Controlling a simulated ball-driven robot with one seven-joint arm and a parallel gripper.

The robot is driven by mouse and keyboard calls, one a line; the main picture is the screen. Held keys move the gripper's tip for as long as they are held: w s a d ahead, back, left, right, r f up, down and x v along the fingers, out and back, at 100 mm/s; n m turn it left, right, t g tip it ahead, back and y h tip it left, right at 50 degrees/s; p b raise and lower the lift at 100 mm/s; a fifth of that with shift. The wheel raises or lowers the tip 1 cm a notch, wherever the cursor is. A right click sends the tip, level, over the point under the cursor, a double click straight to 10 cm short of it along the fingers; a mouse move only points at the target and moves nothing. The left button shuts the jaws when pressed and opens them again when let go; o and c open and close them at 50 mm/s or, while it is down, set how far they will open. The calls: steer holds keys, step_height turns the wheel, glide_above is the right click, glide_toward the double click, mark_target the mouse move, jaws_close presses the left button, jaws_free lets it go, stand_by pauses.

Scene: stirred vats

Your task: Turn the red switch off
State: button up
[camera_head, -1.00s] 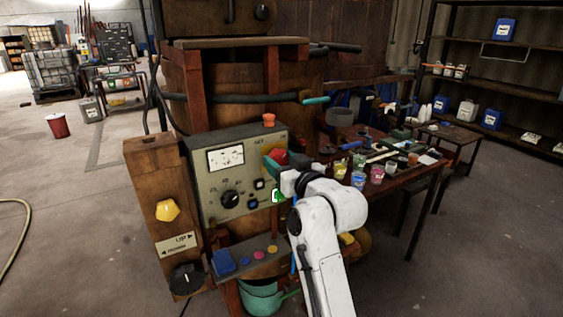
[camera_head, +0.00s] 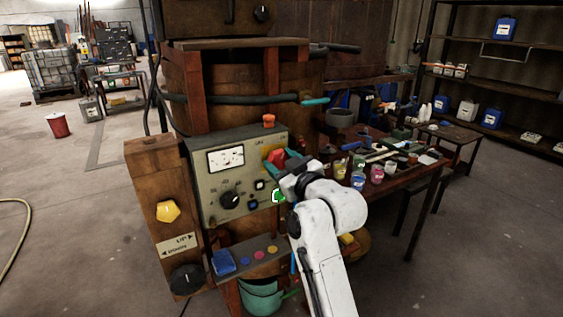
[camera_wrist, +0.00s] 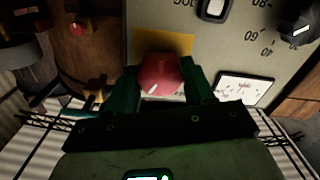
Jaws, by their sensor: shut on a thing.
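The red switch (camera_head: 277,157) is a red knob on a yellow plate at the right side of the grey control panel (camera_head: 208,185). In the wrist view the red switch (camera_wrist: 158,74) sits between the two dark green fingers of my gripper (camera_wrist: 160,85). My gripper (camera_head: 282,162) is shut on the switch, with a finger on each side of it. A pale mark shows on the knob's face. The lettering around the knob is partly hidden by the fingers.
The panel also carries a white meter (camera_head: 226,158), a black dial (camera_head: 230,200) and small buttons. A table (camera_head: 407,182) with cups and tools is close at the right of my arm.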

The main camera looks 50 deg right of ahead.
steer(key=n, duration=0.3)
steer(key=shift+n, duration=0.4)
steer(key=n, duration=0.3)
steer(key=shift+n, duration=0.3)
steer(key=n, duration=0.4)
steer(key=shift+b, duration=0.4)
steer(key=shift+n, duration=1.4)
steer(key=shift+a, duration=0.1)
steer(key=o, duration=1)
steer(key=shift+o, duration=0.2)
steer(key=shift+b, duration=0.3)
